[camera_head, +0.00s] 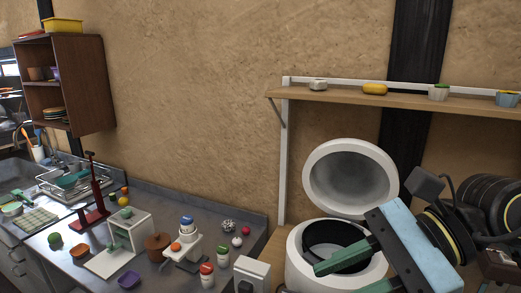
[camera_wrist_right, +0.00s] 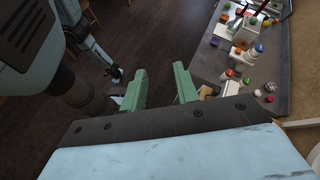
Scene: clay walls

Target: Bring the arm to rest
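My right gripper (camera_head: 345,274) comes in from the lower right of the head view, with its light blue body and green fingers. Its two fingers stand apart with nothing between them. The right wrist view also shows the open fingers (camera_wrist_right: 160,88), over dark floor beside the counter. In the head view the gripper is in front of a white round cooker (camera_head: 297,262), hiding part of it. I cannot tell whether they touch. In the right wrist view, another arm of mine shows at the left; its end (camera_wrist_right: 116,76) is small and dark, its finger state unclear.
The cooker's round lid (camera_head: 350,180) stands open. A wooden shelf (camera_head: 400,100) with small items runs above. The grey counter (camera_head: 150,200) at left holds a white stand, a red press, jars and several small items.

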